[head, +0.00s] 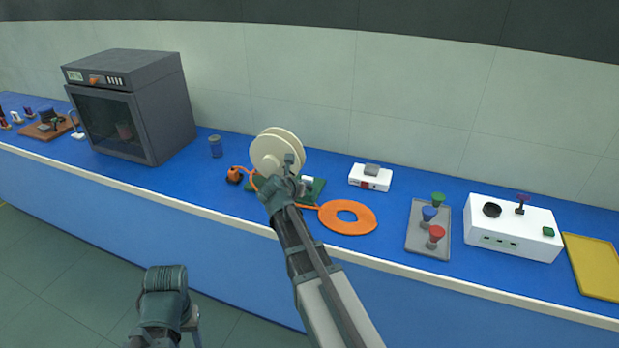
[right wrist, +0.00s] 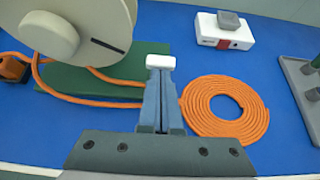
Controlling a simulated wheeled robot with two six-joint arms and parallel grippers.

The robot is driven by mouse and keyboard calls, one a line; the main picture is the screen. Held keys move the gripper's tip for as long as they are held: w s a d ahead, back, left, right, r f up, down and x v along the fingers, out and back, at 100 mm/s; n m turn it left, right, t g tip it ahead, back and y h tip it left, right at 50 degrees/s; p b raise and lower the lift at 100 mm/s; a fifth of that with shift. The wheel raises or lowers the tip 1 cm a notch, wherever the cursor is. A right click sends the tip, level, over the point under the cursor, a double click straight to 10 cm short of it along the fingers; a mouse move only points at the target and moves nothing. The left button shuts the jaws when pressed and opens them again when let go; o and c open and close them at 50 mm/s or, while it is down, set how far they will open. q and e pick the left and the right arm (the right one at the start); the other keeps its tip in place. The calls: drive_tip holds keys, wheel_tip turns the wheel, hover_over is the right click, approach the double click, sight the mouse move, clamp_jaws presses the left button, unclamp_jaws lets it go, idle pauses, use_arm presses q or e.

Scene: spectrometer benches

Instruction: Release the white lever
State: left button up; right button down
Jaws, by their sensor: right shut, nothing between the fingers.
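The white lever shows as a small white block (right wrist: 160,62) at the tips of my right gripper (right wrist: 161,78) in the right wrist view. In the head view its white end (head: 307,180) is just right of that gripper. My right gripper's fingers are shut together with nothing between them, just on the near side of the block; whether they touch it I cannot tell. A cream reel (head: 284,150) stands on a green base (right wrist: 75,85), left of the lever. An orange cord runs from the reel area to a flat coil (head: 347,217).
A white box with a grey top (head: 370,177) stands behind the coil. To the right are a grey tray with coloured funnels (head: 428,248), a white instrument (head: 512,228) and a yellow tray (head: 594,265).

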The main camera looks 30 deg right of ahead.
sight(307, 177)
drive_tip(key=r+g+y+p, duration=0.1)
drive_tip(key=p, duration=0.2)
drive_tip(key=w+d+g+y+p, duration=0.1)
drive_tip(key=p, duration=0.2)
drive_tip(key=w+d+r+g+y+p, duration=0.1)
drive_tip(key=p, duration=0.1)
drive_tip(key=shift+w+d+r+y+p, duration=0.1)
drive_tip(key=shift+w+r+y+p, duration=0.1)
drive_tip(key=shift+r+y+p, duration=0.15)
drive_tip(key=shift+w+d+g+y+p, duration=0.15)
drive_tip(key=shift+g+y+p, duration=0.2)
drive_tip(key=shift+g+p, duration=0.05)
drive_tip(key=shift+d+f, duration=0.15)
drive_tip(key=shift+f, duration=0.15)
drive_tip(key=shift+r+p, duration=0.8)
drive_tip(key=shift+r, duration=0.05)
